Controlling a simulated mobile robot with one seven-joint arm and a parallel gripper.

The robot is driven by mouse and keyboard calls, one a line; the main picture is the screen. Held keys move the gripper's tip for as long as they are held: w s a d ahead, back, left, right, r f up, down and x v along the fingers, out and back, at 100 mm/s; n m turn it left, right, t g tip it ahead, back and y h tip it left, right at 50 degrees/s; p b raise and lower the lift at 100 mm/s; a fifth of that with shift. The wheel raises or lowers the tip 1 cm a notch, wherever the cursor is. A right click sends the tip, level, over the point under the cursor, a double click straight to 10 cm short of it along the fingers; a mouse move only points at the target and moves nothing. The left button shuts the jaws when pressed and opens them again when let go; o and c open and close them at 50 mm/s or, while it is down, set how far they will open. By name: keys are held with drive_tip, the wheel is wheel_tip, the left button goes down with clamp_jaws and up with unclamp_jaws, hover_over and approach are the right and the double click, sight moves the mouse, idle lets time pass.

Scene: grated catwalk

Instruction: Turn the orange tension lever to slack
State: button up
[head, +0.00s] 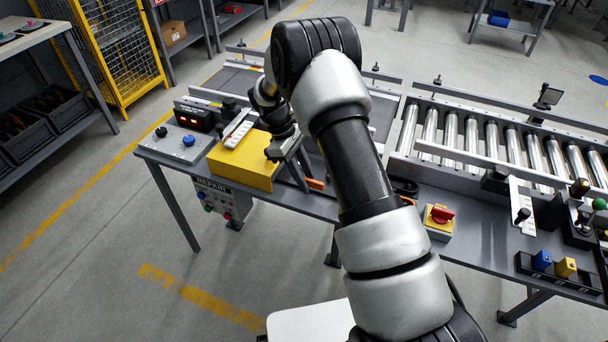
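A small orange piece (315,184), which looks like the tension lever, shows at the front edge of the grey bench, just left of my forearm. Only a short part of it is visible; my arm hides what lies to its right. My gripper (299,178) points down beside it, just to its left, with the fingers at the right side of a yellow box (240,166). I cannot tell whether the fingers touch the orange piece, or whether they are open or shut.
Left on the bench are a button panel (180,146) and a red-digit display (194,115). Right of my arm are a red rotary switch (441,216) on a yellow base, a roller conveyor (490,140), a black-knobbed slider (522,208) and a dark rack (560,274).

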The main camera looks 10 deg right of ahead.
drive_tip(key=p+v, duration=0.2)
drive_tip(key=v, duration=1.5)
drive_tip(key=shift+r, duration=0.2)
drive_tip(key=shift+a+r, duration=0.1)
drive_tip(key=s+d+r+m+t+y, duration=0.1)
drive_tip(key=s+d+r+m+t, duration=0.15)
drive_tip(key=s+r, duration=0.55)
drive_tip(key=s+d+r+m+t+y, duration=0.1)
drive_tip(key=s+d+r+m, duration=0.3)
drive_tip(key=r, duration=0.6)
drive_tip(key=s+m+t+y, duration=0.2)
drive_tip(key=s+m+t, duration=0.3)
drive_tip(key=s, duration=1.5)
wheel_tip(320, 180, up, 12)
drive_tip(key=p, duration=1.2)
drive_tip(key=shift+p, duration=0.4)
